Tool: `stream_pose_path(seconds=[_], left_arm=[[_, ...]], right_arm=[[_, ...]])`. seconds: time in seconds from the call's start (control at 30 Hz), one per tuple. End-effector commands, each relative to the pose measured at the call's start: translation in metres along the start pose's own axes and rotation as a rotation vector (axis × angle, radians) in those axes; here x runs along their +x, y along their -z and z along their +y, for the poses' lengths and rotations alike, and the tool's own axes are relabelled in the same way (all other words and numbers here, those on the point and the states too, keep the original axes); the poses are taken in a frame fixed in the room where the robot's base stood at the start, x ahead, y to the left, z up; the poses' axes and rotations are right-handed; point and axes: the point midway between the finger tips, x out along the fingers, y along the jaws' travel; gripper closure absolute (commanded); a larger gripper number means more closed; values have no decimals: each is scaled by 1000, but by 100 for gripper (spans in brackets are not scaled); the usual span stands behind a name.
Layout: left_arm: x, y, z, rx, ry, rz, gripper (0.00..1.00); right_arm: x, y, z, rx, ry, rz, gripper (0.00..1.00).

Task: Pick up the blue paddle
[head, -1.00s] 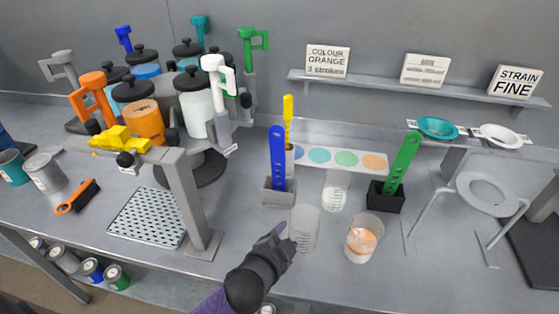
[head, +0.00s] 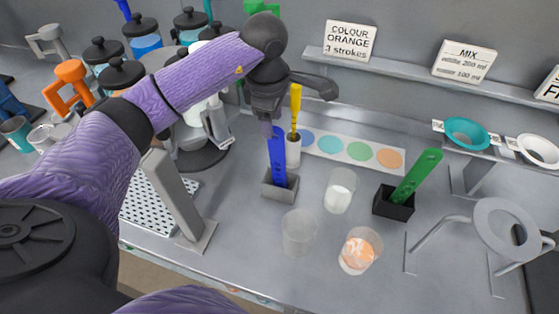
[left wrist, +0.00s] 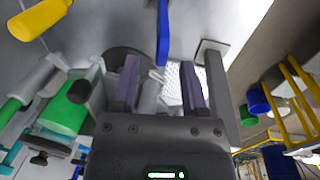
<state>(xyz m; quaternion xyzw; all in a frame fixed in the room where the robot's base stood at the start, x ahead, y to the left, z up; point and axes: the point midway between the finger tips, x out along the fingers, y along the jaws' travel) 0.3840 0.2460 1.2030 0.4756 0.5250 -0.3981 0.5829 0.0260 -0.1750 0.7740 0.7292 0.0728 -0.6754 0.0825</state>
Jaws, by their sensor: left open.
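The blue paddle (head: 277,152) stands upright in a small grey holder (head: 281,188) on the bench. My left gripper (head: 268,122) is above the paddle, pointing down, with its fingers near the paddle's upper end. In the left wrist view, the two fingers (left wrist: 159,65) are apart with nothing held between them. The blue paddle (left wrist: 163,32) shows there beyond the fingertips, roughly in line with the gap. Whether the fingers touch the paddle is not clear. My right gripper is not in view.
A yellow-handled tool (head: 295,110) stands in a white cup just behind the paddle. A green paddle (head: 417,175) stands in a black holder (head: 393,204) to the right. Clear cups (head: 299,232) stand in front. A grey stand (head: 180,200) and lidded jars are left.

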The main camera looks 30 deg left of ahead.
Motion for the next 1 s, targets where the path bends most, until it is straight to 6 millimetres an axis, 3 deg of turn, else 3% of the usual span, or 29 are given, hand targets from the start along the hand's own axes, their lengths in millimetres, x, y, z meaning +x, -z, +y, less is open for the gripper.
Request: stream_pose_path(seconds=[0.2,0.47,0.73,1.0], left_arm=[[42,-4,-2,-2,5,-2,44],[50,-4,-2,0,1,-3,44],[50,-4,-2,0,1,-3,97],[50,-4,-2,-1,0,-3,100]], right_arm=[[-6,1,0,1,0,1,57],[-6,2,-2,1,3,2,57],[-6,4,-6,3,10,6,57],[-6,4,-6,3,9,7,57]])
